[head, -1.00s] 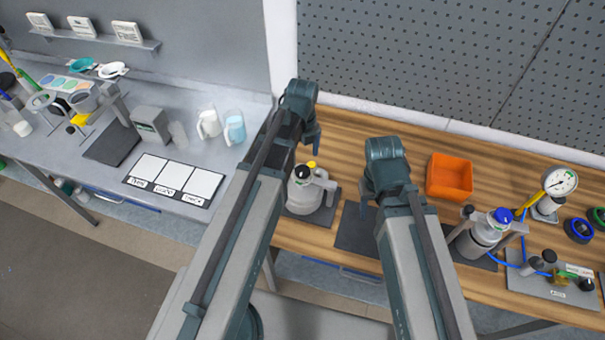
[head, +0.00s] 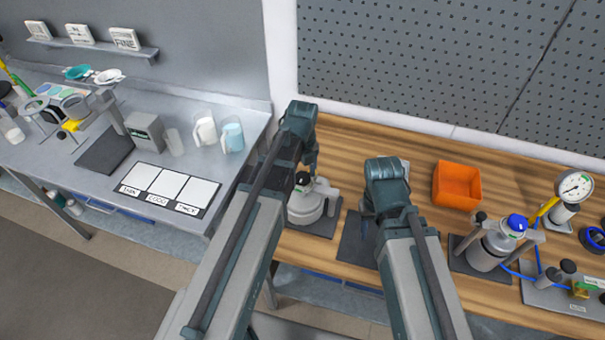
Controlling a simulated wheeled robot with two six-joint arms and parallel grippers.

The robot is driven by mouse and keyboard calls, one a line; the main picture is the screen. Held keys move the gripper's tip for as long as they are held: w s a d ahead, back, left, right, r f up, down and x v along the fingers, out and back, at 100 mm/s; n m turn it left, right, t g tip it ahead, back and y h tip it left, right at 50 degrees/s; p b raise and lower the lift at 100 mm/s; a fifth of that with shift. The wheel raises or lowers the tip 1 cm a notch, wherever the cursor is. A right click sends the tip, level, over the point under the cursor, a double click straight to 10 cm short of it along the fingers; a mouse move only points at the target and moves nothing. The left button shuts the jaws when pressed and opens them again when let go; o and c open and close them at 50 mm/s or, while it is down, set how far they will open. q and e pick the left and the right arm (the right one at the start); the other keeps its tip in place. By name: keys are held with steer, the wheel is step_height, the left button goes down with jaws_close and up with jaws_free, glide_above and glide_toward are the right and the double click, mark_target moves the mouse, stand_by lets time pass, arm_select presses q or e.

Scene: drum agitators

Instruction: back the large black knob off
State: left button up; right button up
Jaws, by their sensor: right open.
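A pale grey drum (head: 305,208) stands on a dark mat on the wooden bench, near the middle. A black knob (head: 302,179) shows on its top. My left gripper (head: 312,168) points down over the drum top, close beside this knob. Whether it touches the knob, and whether its jaws are open, I cannot tell. My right gripper (head: 366,218) is open and empty over a bare dark mat (head: 354,245), right of the drum. Smaller-looking black knobs also show on a fitting (head: 568,266) at the far right.
A silver cylinder with a blue cap (head: 516,223) stands right of my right arm, linked by blue tubing to a gauge (head: 574,185). An orange bin (head: 457,186) sits behind. A perforated wall (head: 420,60) closes the back. A grey bench (head: 225,178) stands left.

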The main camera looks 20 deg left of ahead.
arm_select(q)
steer(key=c, duration=0.9)
